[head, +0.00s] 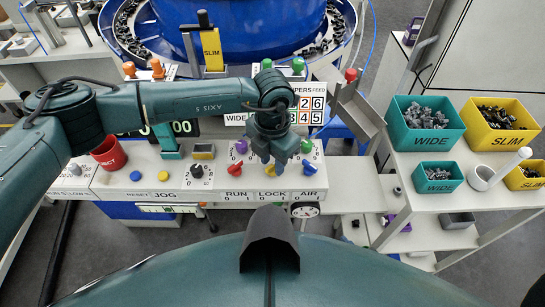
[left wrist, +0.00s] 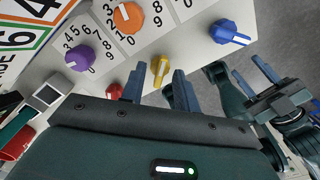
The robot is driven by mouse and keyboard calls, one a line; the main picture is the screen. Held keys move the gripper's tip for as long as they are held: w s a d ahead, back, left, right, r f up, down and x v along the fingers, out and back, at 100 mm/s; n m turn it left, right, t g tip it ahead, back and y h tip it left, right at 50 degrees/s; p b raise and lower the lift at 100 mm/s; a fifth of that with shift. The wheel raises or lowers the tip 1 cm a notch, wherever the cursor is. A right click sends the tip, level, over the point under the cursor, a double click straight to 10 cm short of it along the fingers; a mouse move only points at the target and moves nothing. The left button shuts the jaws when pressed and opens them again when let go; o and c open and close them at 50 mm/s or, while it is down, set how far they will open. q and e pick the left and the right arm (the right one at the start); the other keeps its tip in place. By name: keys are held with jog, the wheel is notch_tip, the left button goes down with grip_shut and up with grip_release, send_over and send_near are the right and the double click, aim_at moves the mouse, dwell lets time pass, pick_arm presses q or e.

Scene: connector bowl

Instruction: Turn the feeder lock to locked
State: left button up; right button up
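The control panel (head: 216,174) has a LOCK label with a yellow knob (head: 279,169) above it. The left wrist view also shows the yellow knob (left wrist: 160,70), with a pale pointer line; its 0/1 setting cannot be read. My left gripper (head: 266,163) is over the lower knob row. In the left wrist view its two fingers (left wrist: 157,88) are apart, one on each side of the yellow knob, with a gap visible; contact cannot be told. My right gripper (left wrist: 242,72) shows at the right of the left wrist view, its fingers seemingly apart and empty.
A red knob (left wrist: 115,91) and a blue knob (left wrist: 230,33) flank the yellow one. Purple (left wrist: 77,55) and orange (left wrist: 128,17) number knobs lie behind. A metal chute (head: 357,112) and a shelf with teal (head: 428,143) and yellow bins (head: 500,143) stand right.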

pick_arm(q)
grip_shut()
dwell(0.3)
